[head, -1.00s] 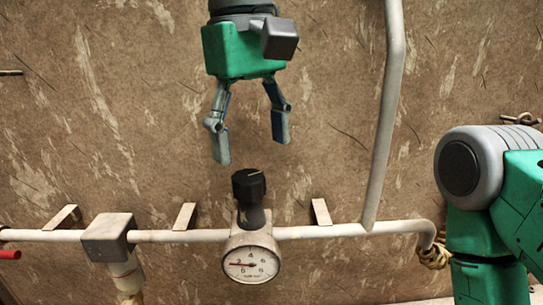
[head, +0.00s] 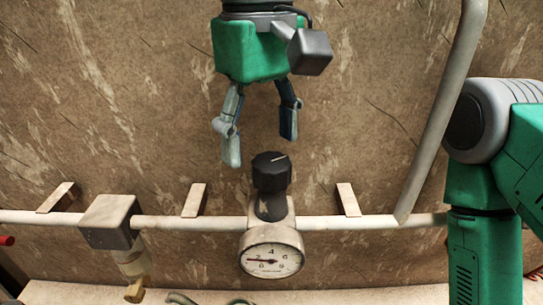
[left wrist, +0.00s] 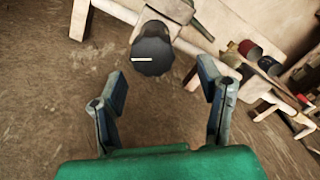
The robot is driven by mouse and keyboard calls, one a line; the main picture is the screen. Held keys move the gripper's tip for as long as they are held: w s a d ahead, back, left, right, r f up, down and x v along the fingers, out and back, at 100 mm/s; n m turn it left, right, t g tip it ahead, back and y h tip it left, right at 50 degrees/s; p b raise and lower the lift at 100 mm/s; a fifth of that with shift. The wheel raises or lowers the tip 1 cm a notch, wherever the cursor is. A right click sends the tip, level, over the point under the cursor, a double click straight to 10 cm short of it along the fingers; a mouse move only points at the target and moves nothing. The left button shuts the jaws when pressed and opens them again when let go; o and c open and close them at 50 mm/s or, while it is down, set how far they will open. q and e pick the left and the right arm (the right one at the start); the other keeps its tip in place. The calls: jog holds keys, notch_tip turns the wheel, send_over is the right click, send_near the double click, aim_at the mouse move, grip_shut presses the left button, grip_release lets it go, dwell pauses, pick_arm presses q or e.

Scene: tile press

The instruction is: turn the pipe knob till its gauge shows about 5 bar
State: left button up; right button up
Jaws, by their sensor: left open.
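The black pipe knob (head: 271,174) stands upright on the pipe, with a pale mark line on its top. Below it, the round white gauge (head: 272,262) has its thin needle pointing left, near the low numbers; the exact reading is hard to make out. My left gripper (head: 260,148) hangs above and behind the knob, open and empty, its fingers apart from it. In the left wrist view, the knob (left wrist: 152,52) lies beyond and between the open fingertips (left wrist: 162,84), not touched. My right arm shows at the right edge; its gripper is out of view.
A white pipe (head: 190,222) runs across the worn wall on brackets, with a grey block (head: 110,221) at left. A slanted pale pipe (head: 440,115) rises right of the knob. A pale ledge (head: 370,297) lies below. The wall area around my left gripper is clear.

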aim_at(272, 161)
pick_arm(q)
notch_tip(272, 161, down, 3)
jog(key=shift+s+f, duration=0.1)
jog(key=shift+d+f, duration=0.15)
jog(key=shift+d, duration=1.35)
jog(key=shift+a, duration=0.15)
jog(key=c, duration=0.4)
jog(key=shift+s+a, duration=0.15)
jog(key=shift+a, duration=0.75)
jog(key=c, duration=0.7)
jog(key=shift+w+a, duration=0.15)
jog(key=shift+w, duration=0.05)
jog(key=shift+c, duration=0.2)
jog(key=shift+w, duration=0.1)
jog(key=shift+d, duration=0.25)
pick_arm(e)
jog(key=shift+d+r, duration=0.15)
jog(key=shift+r, duration=0.05)
